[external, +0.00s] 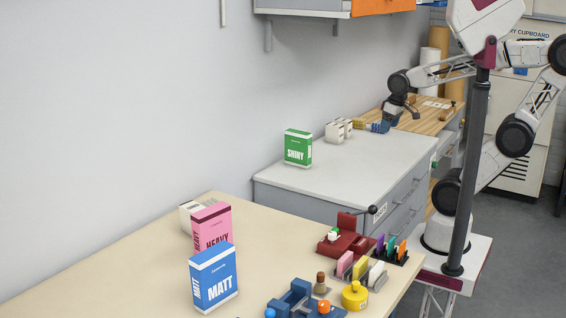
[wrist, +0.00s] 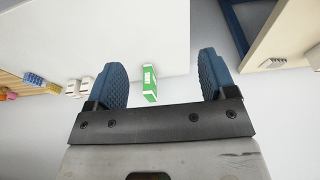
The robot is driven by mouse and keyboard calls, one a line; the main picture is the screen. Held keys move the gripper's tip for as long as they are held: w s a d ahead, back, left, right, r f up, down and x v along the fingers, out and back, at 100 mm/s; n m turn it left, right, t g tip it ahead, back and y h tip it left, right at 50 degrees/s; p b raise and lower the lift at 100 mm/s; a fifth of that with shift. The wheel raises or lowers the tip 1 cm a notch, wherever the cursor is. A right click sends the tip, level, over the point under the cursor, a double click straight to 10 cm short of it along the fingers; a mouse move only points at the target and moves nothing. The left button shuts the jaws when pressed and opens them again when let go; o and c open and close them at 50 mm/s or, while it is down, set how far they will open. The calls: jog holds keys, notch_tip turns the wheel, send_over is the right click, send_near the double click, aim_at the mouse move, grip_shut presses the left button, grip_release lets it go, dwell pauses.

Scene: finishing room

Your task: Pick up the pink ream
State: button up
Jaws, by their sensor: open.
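The pink ream (external: 211,227), marked HEAVY, stands upright on the beige table (external: 120,262). A blue ream (external: 214,278), marked MATT, stands in front of it and hides its lower part. A white item (external: 187,214) is partly hidden behind the pink ream. My gripper (external: 388,115) is far away, at the upper right, above the wooden bench. In the wrist view my gripper (wrist: 162,82) is open, with nothing between its blue fingers. The pink ream does not show in the wrist view.
A red device (external: 346,240), coloured cards (external: 361,267) and blue tool (external: 291,298) occupy the beige table's right side.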

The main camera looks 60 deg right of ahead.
jog(key=m+g+y, duration=0.3)
jog(key=m+y, duration=1)
jog(key=y, duration=0.3)
send_over(231, 224)
jog(key=d, duration=1.6)
notch_tip(231, 224, down, 11)
jog(key=a+f+m+t, duration=0.1)
jog(key=a+f+m, duration=0.1)
jog(key=a+f, duration=0.1)
jog(key=w+a+f+m+t+y, duration=0.1)
jog(key=a+f+m, duration=0.1)
jog(key=a+f, duration=0.1)
jog(key=a+f+m+t+y, duration=0.1)
jog(key=a+f+m, duration=0.1)
jog(key=a+f, duration=0.2)
jog(key=shift+w+a+m, duration=0.25)
jog(key=shift+a+m, duration=0.05)
jog(key=shift+a, duration=0.3)
jog(key=shift+a, duration=0.1)
jog(key=shift+w+a, duration=0.2)
jog(key=shift+a, duration=0.95)
jog(key=shift+a, duration=0.1)
